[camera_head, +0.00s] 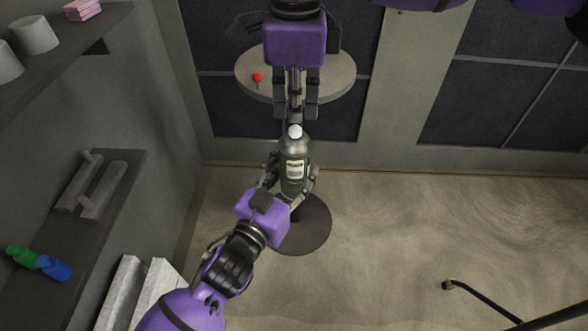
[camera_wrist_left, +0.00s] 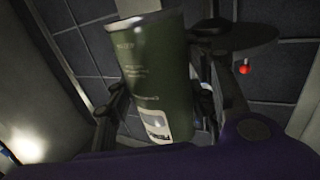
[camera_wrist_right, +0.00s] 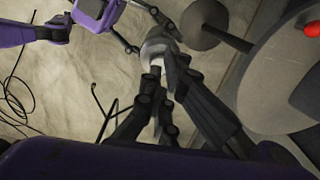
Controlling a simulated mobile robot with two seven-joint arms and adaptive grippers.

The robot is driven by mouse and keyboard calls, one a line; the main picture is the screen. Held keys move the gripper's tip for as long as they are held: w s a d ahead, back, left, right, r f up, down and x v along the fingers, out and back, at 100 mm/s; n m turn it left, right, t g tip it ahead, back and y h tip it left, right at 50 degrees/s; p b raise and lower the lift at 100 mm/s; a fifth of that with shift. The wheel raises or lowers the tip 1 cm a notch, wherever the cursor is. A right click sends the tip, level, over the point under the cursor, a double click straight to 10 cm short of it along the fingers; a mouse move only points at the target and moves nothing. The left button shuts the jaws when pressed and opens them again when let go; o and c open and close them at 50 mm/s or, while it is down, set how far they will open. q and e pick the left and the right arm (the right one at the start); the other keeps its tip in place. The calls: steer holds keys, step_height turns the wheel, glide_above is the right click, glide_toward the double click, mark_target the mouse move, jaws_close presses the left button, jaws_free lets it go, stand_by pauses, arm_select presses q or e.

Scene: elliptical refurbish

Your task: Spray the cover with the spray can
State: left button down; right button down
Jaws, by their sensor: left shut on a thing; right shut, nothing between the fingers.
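The spray can (camera_head: 294,160) is dark green with a pale label and a white top. My left gripper (camera_head: 290,178) is shut around its body and holds it above the floor. The can fills the middle of the left wrist view (camera_wrist_left: 155,75). My right gripper (camera_head: 297,112) hangs just above the can's top, shut and empty. In the right wrist view its fingertips (camera_wrist_right: 163,72) are close to the can's top (camera_wrist_right: 158,50); I cannot tell whether they touch. I cannot pick out the cover for certain.
A round grey tabletop (camera_head: 340,82) with a small red object (camera_head: 257,77) stands behind my right gripper; its dark round base (camera_head: 315,235) is on the floor. Shelves on the left hold green (camera_head: 22,256) and blue (camera_head: 54,268) bottles.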

steer(key=shift+f, duration=0.2)
steer(key=shift+f, duration=1.25)
steer(key=shift+r, duration=2.6)
step_height(320, 180, up, 12)
